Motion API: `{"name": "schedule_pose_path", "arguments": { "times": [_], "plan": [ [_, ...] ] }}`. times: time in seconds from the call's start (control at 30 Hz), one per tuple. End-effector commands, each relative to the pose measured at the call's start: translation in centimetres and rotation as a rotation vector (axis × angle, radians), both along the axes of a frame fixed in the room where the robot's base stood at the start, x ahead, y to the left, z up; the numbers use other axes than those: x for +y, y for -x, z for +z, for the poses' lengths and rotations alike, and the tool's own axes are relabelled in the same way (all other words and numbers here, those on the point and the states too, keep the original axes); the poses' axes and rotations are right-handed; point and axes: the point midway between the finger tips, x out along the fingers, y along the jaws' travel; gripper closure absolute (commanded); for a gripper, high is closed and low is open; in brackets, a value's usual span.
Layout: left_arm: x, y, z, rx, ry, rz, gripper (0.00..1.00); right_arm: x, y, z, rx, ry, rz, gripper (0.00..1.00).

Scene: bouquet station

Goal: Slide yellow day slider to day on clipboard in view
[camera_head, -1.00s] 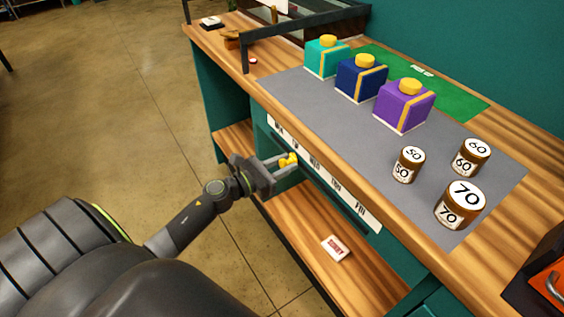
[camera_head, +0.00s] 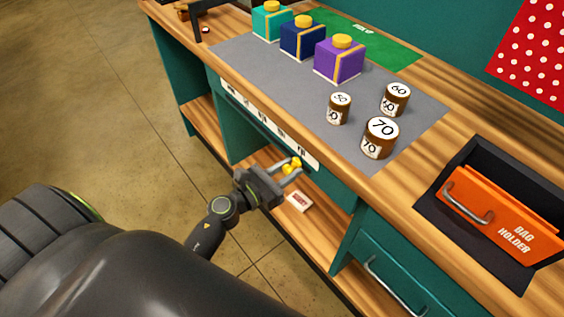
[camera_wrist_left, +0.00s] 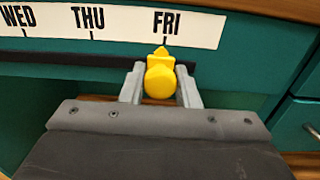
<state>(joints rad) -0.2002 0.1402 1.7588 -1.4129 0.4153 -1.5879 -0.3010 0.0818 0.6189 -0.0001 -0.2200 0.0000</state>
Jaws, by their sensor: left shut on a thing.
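The yellow day slider (camera_head: 293,163) sits on the dark rail along the desk's front. My left gripper (camera_head: 290,168) is shut on its knob, one finger on each side. In the left wrist view the slider (camera_wrist_left: 161,80) points up at the mark under FRI, at the right end of the white day strip (camera_wrist_left: 125,24). WED and THU show to its left there. The strip (camera_head: 262,118) also shows in the head view, its words too small to read. I cannot make out a clipboard with a day. My right gripper is not in view.
Teal, navy (camera_head: 303,40) and purple boxes (camera_head: 339,61) stand on the grey mat, with several numbered jars such as 70 (camera_head: 380,140). An orange bag holder (camera_head: 500,215) is at right. A small card (camera_head: 299,202) lies on the lower shelf. A drawer handle (camera_head: 395,288) sticks out below.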

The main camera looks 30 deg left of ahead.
Motion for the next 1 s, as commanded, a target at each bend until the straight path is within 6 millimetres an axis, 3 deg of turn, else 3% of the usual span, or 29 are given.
{"name": "schedule_pose_path", "arguments": {
  "times": [0.47,0.5,0.63,1.0],
  "plan": [
    [-0.49,0.25,-0.06,0.001,0.003,-0.005,1.00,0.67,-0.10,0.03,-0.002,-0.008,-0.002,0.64],
    [-0.50,0.25,-0.07,0.002,0.002,-0.005,0.69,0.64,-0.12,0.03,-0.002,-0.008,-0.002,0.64],
    [-0.47,0.23,-0.04,0.001,0.002,-0.004,0.52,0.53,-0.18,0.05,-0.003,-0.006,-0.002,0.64],
    [-0.38,0.16,0.03,-0.001,0.000,-0.001,0.52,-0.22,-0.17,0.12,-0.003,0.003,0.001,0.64]
  ]
}}
